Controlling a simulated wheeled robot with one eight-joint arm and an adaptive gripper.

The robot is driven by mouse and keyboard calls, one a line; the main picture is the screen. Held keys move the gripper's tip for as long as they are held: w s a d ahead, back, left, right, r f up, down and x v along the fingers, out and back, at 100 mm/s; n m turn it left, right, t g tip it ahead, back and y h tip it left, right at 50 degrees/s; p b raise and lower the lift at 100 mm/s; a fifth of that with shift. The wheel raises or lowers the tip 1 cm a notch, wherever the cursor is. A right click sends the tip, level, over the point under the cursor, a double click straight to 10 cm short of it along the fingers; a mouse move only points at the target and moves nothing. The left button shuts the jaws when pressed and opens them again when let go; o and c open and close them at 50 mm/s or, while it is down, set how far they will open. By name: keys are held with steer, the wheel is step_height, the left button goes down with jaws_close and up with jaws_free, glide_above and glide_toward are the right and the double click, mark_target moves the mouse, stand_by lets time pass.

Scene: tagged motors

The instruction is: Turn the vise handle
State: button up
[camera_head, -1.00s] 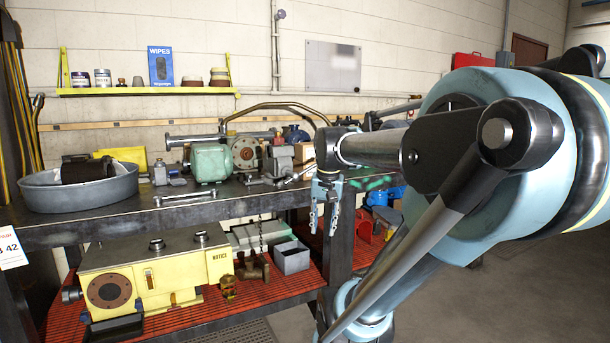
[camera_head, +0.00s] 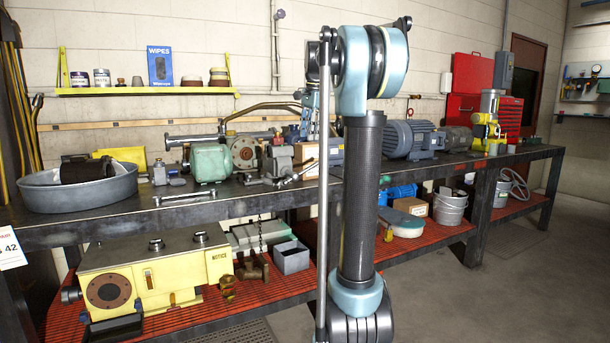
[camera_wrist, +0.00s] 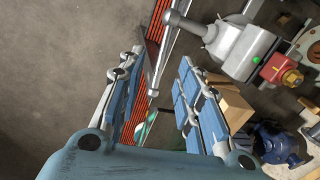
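The grey vise (camera_head: 279,158) stands near the bench's front edge, left of my arm in the head view. Its handle (camera_head: 297,172) is a thin bar slanting up to the right. In the wrist view the vise (camera_wrist: 236,48) is at upper right. Its silver handle bar (camera_wrist: 163,58) runs down from the screw end to a rounded tip. My gripper (camera_wrist: 158,62) is open, its blue fingers on either side of the bar's lower part in the picture. Contact cannot be told. In the head view my gripper (camera_head: 310,112) is partly hidden by my arm.
A green motor (camera_head: 208,162) stands left of the vise, and a cardboard box (camera_head: 306,156) right behind it. A blue-grey motor (camera_head: 408,139) is farther right. A wrench (camera_head: 185,197) lies on the bench (camera_head: 120,220). The floor in front at right is clear.

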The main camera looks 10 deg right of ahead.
steer(key=w, duration=0.1)
glide_toward(305, 171)
steer(key=f, duration=0.3)
steer(key=w+f, duration=0.1)
steer(key=f, duration=0.2)
steer(key=w+f, duration=0.1)
steer(key=f, duration=0.3)
steer(key=shift+w+a+f, duration=0.1)
steer(key=shift+w+a, duration=0.1)
steer(key=shift+w, duration=0.05)
jaws_close()
